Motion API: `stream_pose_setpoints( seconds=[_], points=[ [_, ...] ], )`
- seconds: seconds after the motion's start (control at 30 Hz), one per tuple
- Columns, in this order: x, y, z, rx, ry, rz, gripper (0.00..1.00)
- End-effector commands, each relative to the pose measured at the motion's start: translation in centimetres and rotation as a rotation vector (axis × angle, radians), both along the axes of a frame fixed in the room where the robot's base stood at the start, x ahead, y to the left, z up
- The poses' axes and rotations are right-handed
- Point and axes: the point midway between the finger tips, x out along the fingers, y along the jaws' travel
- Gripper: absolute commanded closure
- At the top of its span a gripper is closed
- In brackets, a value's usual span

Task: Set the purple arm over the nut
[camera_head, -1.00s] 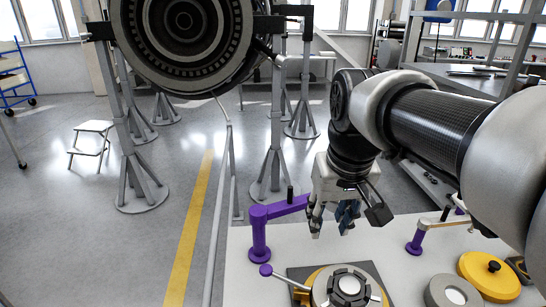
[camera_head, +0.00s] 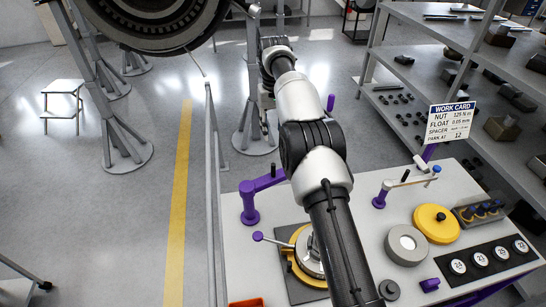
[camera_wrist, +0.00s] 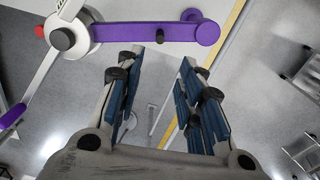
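The purple arm (camera_head: 265,184) stands on a purple post at the left back of the white bench, its bar reaching right until my own arm hides it. In the wrist view a purple bar with a black peg (camera_wrist: 150,31) crosses the top, ahead of my fingers and apart from them. My gripper (camera_wrist: 157,85) is open and empty, its blue-padded fingers wide apart over a background of floor. In the head view my arm hides most of its fingers. The nut's fixture (camera_head: 287,251), a yellow ring on a dark plate, shows at the bench front. My arm covers the nut.
A lever with a purple ball (camera_head: 257,236) sticks out left of the fixture. The work card (camera_head: 452,120) rises behind. Shelves stand at right; engine hangs upper left.

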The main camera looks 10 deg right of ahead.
Motion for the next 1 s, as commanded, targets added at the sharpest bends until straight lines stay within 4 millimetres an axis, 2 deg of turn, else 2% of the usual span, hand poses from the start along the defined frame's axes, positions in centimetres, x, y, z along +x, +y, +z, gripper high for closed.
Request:
stream_pose_setpoints(
  seconds=[0.27, 0.8, 1.0],
  points=[
    [0.2, 0.0, -2.3, 0.0, 0.013, 0.003, 0.65],
    [0.2, 0.0, -13.3, 0.0, 0.014, 0.003, 0.65],
    [0.2, 0.0, -16.6, 0.0, 0.013, 0.003, 0.65]
  ],
)
